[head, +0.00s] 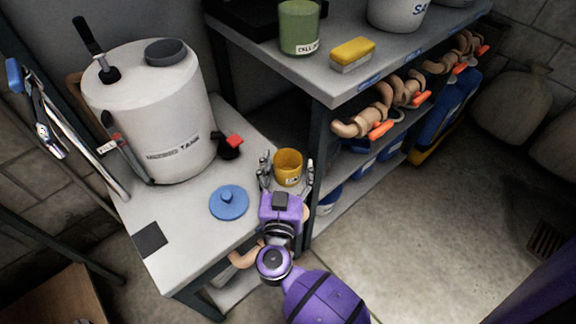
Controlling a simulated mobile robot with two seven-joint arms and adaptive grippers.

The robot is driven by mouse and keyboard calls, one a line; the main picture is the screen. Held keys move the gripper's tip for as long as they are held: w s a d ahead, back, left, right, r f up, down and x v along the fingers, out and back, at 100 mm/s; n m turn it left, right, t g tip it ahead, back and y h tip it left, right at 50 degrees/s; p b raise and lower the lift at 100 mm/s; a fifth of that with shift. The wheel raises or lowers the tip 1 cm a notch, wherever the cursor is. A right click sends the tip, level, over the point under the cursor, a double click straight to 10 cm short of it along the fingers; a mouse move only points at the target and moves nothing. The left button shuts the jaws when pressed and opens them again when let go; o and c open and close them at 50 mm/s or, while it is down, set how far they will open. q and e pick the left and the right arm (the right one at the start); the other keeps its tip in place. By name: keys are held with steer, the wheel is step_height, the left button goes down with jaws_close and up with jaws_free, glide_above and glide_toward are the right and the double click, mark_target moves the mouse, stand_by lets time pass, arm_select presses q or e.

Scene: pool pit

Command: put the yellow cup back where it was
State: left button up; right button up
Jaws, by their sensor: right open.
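The yellow cup (288,167) is upright at the right edge of the low grey table, close to the shelf post. My right gripper (286,170) is open, with one finger on each side of the cup. Whether the fingers touch the cup, I cannot tell. The cup's base is partly hidden by the gripper. My left gripper is not in view.
The low table (180,262) holds a white mixing tank (150,120), a blue lid (229,203) and a dark square (150,240). The taller shelf (385,62) at right bears a green cup (299,27) and a yellow sponge (352,52). Its post stands close beside my gripper.

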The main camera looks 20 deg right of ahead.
steer(key=shift+r, duration=0.25)
steer(key=p+v, duration=0.1)
steer(key=v, duration=1.1)
